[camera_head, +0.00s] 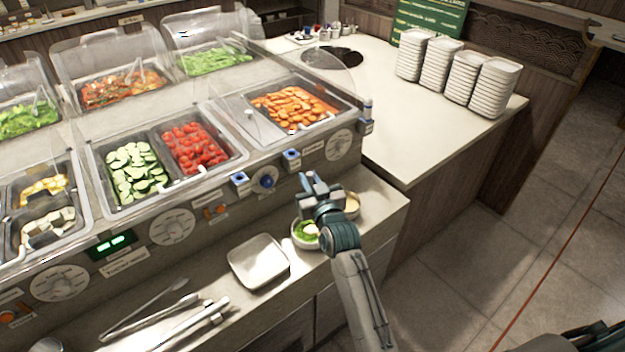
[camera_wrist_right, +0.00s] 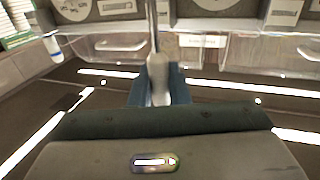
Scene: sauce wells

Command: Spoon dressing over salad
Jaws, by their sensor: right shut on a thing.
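A white bowl of green salad (camera_head: 305,234) with a pale item on top stands on the front ledge, partly hidden by my right arm. A second bowl with beige contents (camera_head: 351,204), which may be the dressing, stands just right of my wrist. My right gripper (camera_head: 316,188) is above the ledge, behind the salad bowl. In the right wrist view it is shut on the pale handle of a thin-stemmed utensil (camera_wrist_right: 158,76), likely the spoon. The utensil's far end is out of that view, and it is hard to make out in the head view. My left gripper is not in view.
An empty square white plate (camera_head: 258,261) lies left of the salad bowl. Metal tongs (camera_head: 148,306) lie farther left. The salad bar's panel with knobs (camera_head: 265,181) and clear guards rises behind the ledge. Plate stacks (camera_head: 453,70) stand on the right counter.

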